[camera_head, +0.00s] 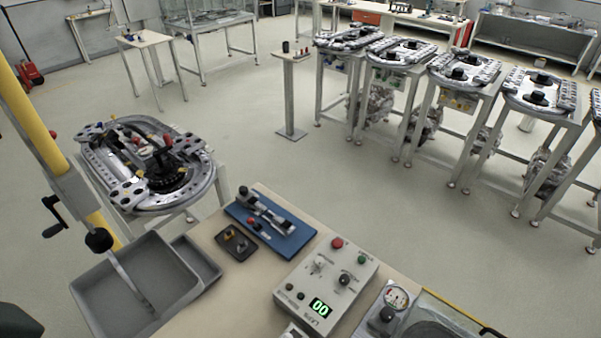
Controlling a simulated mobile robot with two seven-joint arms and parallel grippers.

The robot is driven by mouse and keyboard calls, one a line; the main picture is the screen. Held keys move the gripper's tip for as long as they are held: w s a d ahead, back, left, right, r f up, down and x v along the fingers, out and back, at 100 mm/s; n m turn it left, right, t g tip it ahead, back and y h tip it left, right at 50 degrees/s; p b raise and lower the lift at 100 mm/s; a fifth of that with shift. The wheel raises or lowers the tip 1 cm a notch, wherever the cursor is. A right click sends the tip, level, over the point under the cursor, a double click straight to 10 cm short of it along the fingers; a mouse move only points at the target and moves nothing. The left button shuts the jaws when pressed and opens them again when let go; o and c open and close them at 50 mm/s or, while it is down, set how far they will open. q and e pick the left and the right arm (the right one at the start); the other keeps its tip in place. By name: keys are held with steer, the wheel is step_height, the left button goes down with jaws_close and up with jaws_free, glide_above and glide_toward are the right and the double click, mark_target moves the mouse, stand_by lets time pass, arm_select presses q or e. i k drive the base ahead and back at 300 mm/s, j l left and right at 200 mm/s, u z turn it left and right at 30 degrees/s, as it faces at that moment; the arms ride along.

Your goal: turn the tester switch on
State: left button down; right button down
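The tester (325,285) is a light grey box on the beige bench at the lower middle. Its small display (319,307) is lit green and reads what looks like 00. A red button (337,243) and a green button (362,259) sit at its far edge. A black knob (345,280) and a small metal toggle-like part (318,267) are on its face. The labels are too small to read, so I cannot tell which part is the switch or how it is set. Neither of my grippers shows in the view.
The bench (210,247) also holds a blue mat (284,246) with a metal fixture, a small dark tray (236,242) and a gauge (397,297) at right. Grey bins (135,290) stand at left. A ring track (150,205) stands behind them. Open floor lies beyond.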

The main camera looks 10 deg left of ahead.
mark_target(344, 279)
steer(key=i+l+z, duration=0.15)
steer(key=i, duration=0.3)
steer(key=i+z, duration=0.35)
steer(key=z, duration=0.35)
steer(key=i+j+z, duration=0.3)
steer(key=z, duration=0.4)
steer(key=i+j+z, duration=0.2)
steer(key=j+z, duration=0.2)
steer(key=z, duration=0.3)
steer(key=i+j+z, duration=0.15)
steer(key=j+z, duration=0.35)
steer(key=z, duration=0.25)
steer(key=j+z, duration=0.5)
steer(key=z, duration=0.2)
steer(key=k+j+z, duration=0.15)
steer(key=j+z, duration=0.3)
steer(key=z, duration=0.25)
steer(key=k+j+z, duration=0.25)
steer(key=j+z, duration=0.15)
steer(key=z, duration=0.3)
steer(key=k+j+z, duration=0.2)
steer(key=z, duration=0.5)
steer(key=k+l, duration=0.05)
steer(key=k, duration=0.05)
